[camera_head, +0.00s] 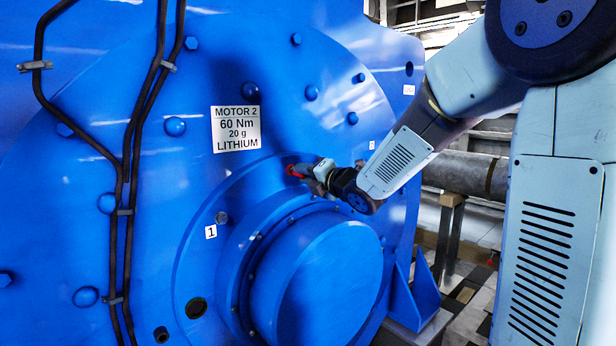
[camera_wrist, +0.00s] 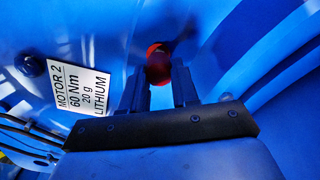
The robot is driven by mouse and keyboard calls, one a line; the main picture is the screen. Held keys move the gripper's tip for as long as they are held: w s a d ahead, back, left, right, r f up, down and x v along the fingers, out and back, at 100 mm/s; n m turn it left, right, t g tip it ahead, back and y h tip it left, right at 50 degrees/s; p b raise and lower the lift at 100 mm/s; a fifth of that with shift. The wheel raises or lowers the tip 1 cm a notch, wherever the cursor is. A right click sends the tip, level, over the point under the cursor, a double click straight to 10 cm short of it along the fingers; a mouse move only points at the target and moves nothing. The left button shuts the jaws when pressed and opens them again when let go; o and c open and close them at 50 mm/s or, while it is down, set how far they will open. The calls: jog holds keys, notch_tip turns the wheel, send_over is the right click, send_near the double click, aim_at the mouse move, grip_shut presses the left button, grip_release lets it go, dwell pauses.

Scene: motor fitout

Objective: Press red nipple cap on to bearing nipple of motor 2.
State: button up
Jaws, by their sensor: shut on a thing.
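The blue end face of motor 2 (camera_head: 120,215) fills the left and middle of the head view. Its white label (camera_head: 236,129) reads MOTOR 2, 60 Nm, 20 g, LITHIUM. My gripper (camera_head: 309,174) is at the motor face, right of and below the label, above the round bearing cover (camera_head: 335,270). It is shut on the red nipple cap (camera_head: 294,171), which points toward the face. In the wrist view the red cap (camera_wrist: 158,64) shows between the fingertips (camera_wrist: 159,90). The bearing nipple is hidden behind the cap, so I cannot tell whether they touch.
Dark cables (camera_head: 125,180) run down the motor's left side. Bolt heads (camera_head: 175,126) stick out around the face. A number 1 tag (camera_head: 211,232) sits left of the bearing cover. A grey pipe (camera_head: 465,172) on a stand lies behind my arm at the right.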

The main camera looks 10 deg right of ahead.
jog(key=shift+x, duration=0.85)
jog(key=o, duration=1.1)
jog(key=shift+c, duration=0.2)
jog(key=v, duration=1.3)
jog(key=shift+s+d, duration=0.25)
jog(key=shift+s, duration=0.05)
jog(key=x, duration=1.4)
jog(key=shift+s, duration=0.1)
jog(key=shift+s, duration=0.15)
